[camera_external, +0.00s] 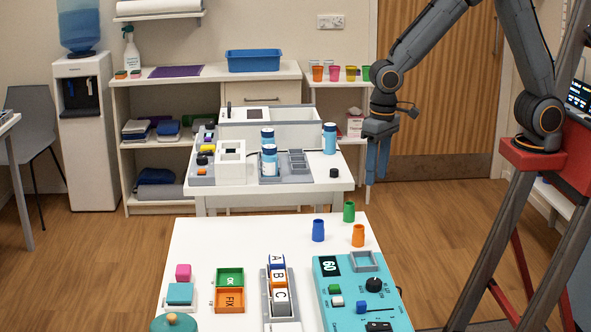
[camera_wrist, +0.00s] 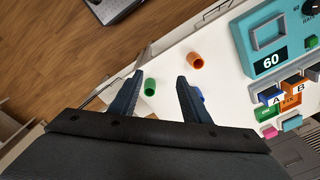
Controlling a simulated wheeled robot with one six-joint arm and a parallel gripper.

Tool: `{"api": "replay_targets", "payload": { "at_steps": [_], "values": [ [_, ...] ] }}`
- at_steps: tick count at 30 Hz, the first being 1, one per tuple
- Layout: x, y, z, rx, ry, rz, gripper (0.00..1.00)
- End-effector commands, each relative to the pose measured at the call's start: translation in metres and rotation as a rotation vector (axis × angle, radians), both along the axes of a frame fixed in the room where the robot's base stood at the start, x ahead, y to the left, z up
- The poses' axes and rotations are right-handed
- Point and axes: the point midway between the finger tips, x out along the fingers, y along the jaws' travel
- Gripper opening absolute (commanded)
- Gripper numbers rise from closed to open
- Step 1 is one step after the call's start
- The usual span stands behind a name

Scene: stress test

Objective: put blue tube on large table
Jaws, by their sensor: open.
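The blue tube (camera_external: 318,230) stands upright on the front white table (camera_external: 240,240), left of the orange tube (camera_external: 358,236) and green tube (camera_external: 349,211). My gripper (camera_external: 376,180) hangs fingers down, above and to the right of the front table's far edge, apart from the tubes. In the wrist view my open gripper (camera_wrist: 160,78) has nothing between its fingertips. There the blue tube (camera_wrist: 201,96) is mostly hidden behind the right finger. The green tube (camera_wrist: 150,87) and orange tube (camera_wrist: 195,60) also show. I cannot tell which table is the large one.
A second white table (camera_external: 310,187) behind holds a grey machine, blue-capped bottles and small parts. A teal panel (camera_external: 360,290), letter blocks (camera_external: 278,285) and OK/FIX trays (camera_external: 229,290) occupy the front table's near part. Its far left part is clear.

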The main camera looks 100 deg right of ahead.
Motion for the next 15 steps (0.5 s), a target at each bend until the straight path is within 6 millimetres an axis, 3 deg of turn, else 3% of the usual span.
{"api": "replay_targets", "payload": {
  "at_steps": [1, 6, 10, 15],
  "values": [
    [-0.028, -0.005, 0.000, -0.006, -0.006, 0.108, 0.43],
    [-0.102, -0.014, -0.009, -0.030, -0.026, 0.457, 0.43],
    [-0.138, -0.017, -0.015, -0.044, -0.034, 0.628, 0.43],
    [-0.155, -0.019, -0.019, -0.051, -0.038, 0.713, 0.43]
  ]
}}
